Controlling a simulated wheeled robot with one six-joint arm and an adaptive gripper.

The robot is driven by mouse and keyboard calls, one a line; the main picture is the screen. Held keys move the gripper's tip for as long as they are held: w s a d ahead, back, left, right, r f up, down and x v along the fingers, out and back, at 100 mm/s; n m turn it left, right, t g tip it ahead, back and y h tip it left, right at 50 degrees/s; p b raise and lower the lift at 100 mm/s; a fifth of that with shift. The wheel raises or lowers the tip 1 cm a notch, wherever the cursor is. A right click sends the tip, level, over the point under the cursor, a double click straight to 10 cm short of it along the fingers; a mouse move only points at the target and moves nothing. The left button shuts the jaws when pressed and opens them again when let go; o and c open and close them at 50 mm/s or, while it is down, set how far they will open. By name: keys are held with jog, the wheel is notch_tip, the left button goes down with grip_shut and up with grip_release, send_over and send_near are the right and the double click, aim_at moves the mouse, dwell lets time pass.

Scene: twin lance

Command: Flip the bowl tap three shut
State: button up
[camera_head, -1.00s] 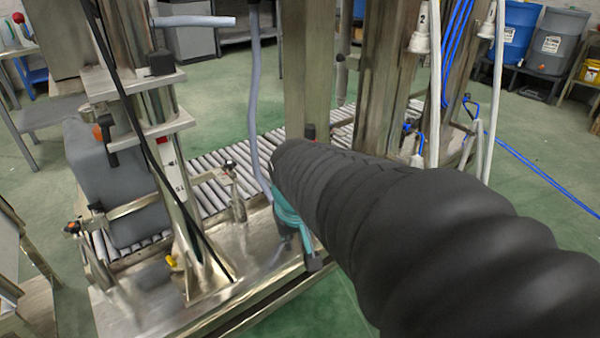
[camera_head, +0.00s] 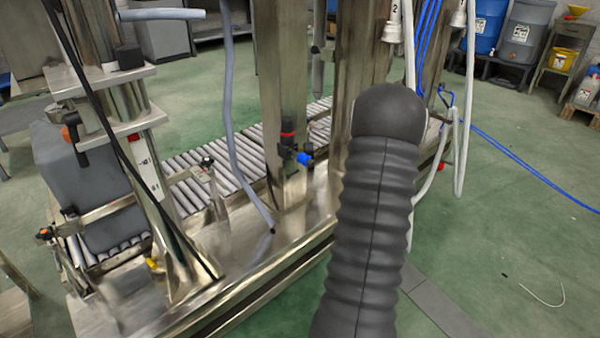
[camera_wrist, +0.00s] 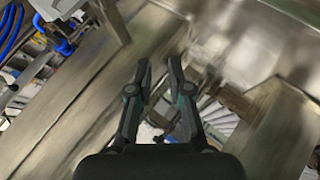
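A small valve with a blue handle (camera_head: 305,158) sits low on a steel post near the middle of the head view, below a black fitting with a red ring. I cannot tell whether it is bowl tap three, or whether it is open or shut. My gripper (camera_wrist: 158,68) shows in the wrist view with its two dark fingers apart and nothing between them. In the head view my dark ribbed arm hides the gripper. A blue fitting (camera_wrist: 63,46) shows at the upper left of the wrist view; no tap shows clearly between the fingers.
Steel posts (camera_head: 283,75) rise from the machine's metal base. A roller conveyor (camera_head: 225,160) runs behind, with a grey canister (camera_head: 85,185) at its left. A grey hose (camera_head: 232,130) hangs left of the valve.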

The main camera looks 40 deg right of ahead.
jog(key=w+d+f+n+t+y, duration=0.1)
jog(key=w+d+f+n+t, duration=0.2)
jog(key=d+f+n, duration=0.15)
jog(key=n+t+y, duration=0.1)
jog(key=n+y, duration=1.9)
jog(key=n, duration=0.1)
send_near(293, 173)
jog(key=w+x, duration=0.1)
jog(key=x, duration=0.6)
jog(key=shift+d+f+p, duration=0.25)
jog(key=shift+d+p, duration=0.1)
jog(key=shift+d, duration=0.05)
grip_shut()
